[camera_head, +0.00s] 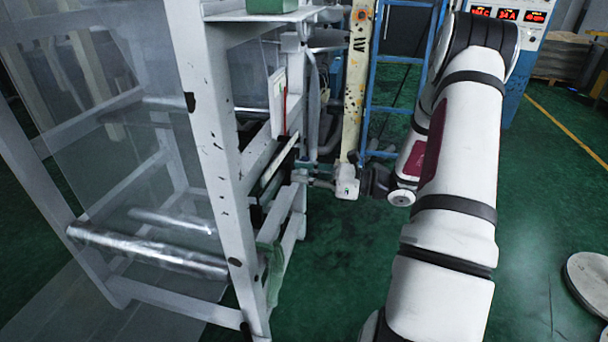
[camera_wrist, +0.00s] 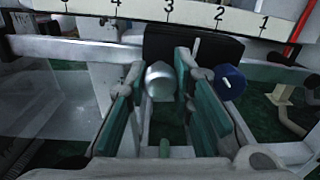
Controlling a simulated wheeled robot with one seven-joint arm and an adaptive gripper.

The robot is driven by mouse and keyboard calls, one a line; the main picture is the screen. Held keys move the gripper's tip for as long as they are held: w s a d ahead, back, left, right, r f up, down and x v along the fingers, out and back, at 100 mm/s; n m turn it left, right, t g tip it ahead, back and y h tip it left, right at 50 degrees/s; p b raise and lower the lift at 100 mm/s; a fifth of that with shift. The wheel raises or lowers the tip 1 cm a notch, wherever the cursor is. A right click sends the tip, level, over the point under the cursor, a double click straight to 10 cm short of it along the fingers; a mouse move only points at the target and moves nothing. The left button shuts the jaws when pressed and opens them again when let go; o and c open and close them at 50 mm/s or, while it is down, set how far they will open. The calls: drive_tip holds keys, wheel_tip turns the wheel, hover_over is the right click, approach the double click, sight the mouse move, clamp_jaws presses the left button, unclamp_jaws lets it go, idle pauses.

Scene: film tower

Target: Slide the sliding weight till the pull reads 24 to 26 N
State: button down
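In the wrist view a black block (camera_wrist: 215,50) with a white mark sits just below a white numbered scale (camera_wrist: 190,14); it looks like the sliding weight. A silver round knob (camera_wrist: 160,80) stands out in front of it. My gripper (camera_wrist: 162,98) is open, with its green-padded fingers on either side of the silver knob; whether a pad touches it I cannot tell. A blue knob (camera_wrist: 230,77) is right of the right finger. In the head view my gripper (camera_head: 322,178) is beside the white frame, and the weight cannot be made out. The pull reading is not legible to me.
The white frame (camera_head: 215,150) with clear film and a metal roller (camera_head: 150,252) stands at left. A white plate with a red strip (camera_head: 278,100) is on it. A blue ladder (camera_head: 385,90) and a cabinet with red displays (camera_head: 507,14) stand behind.

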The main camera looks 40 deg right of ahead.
drive_tip(key=s+a, duration=0.1)
drive_tip(key=s+a+p, duration=0.1)
drive_tip(key=a, duration=0.1)
drive_tip(key=s+a+p, duration=0.1)
drive_tip(key=shift+s+a+r, duration=0.4)
drive_tip(key=c, duration=1.4)
unclamp_jaws()
drive_tip(key=shift+o, duration=0.2)
drive_tip(key=shift+d, duration=0.1)
drive_tip(key=v, duration=1.2)
